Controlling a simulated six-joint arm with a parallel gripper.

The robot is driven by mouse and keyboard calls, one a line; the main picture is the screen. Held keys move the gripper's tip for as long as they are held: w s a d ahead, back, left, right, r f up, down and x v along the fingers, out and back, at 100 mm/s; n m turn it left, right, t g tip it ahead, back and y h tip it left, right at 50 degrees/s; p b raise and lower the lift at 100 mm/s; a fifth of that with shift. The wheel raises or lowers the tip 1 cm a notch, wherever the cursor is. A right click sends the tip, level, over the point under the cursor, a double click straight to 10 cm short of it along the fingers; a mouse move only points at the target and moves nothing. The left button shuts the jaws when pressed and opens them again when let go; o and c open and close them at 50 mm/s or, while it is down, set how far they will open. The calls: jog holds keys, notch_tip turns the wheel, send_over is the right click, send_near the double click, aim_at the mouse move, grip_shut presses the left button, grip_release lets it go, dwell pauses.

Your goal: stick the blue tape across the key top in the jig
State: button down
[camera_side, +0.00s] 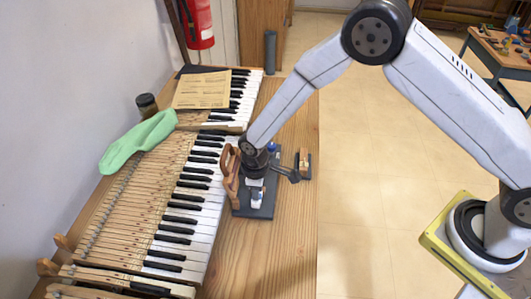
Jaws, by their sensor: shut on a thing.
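The jig (265,210) is a dark grey plate on the wooden bench, to the right of the keyboard. A small white piece, which looks like the key top (257,196), lies on it. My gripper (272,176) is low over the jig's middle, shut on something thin. The arm and gripper body hide most of what is held. A small spot of blue (273,147) shows just behind the gripper; I cannot tell whether it is the tape or another part.
A wooden clamp-like piece (231,172) stands at the jig's left. A small wooden block on a dark base (304,163) stands to the right. The keyboard (200,215) runs along the left, with a green cloth (140,140) and paper (203,90). The front bench is clear.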

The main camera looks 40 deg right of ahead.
jog(key=shift+s+f, duration=0.1)
jog(key=c, duration=0.5)
grip_release()
jog(key=shift+r, duration=3.05)
jog(key=shift+d+r, duration=0.1)
jog(key=shift+d+r, duration=0.2)
jog(key=s+d+r+m+t, duration=0.1)
jog(key=s+d+r+m, duration=0.2)
jog(key=s+d+r, duration=0.1)
jog(key=s+d+r+m, duration=0.3)
jog(key=s+d, duration=0.3)
jog(key=d, duration=0.1)
jog(key=s+d+r+m+t, duration=0.1)
jog(key=s+d+r+m, duration=0.2)
jog(key=s+d+r, duration=0.1)
jog(key=shift+s+d+r+t, duration=0.15)
jog(key=shift+s+d+r, duration=0.1)
jog(key=shift+d, duration=0.4)
jog(key=shift+s+d+r+t, duration=0.1)
jog(key=shift+s+d+t, duration=0.1)
jog(key=shift+d, duration=0.45)
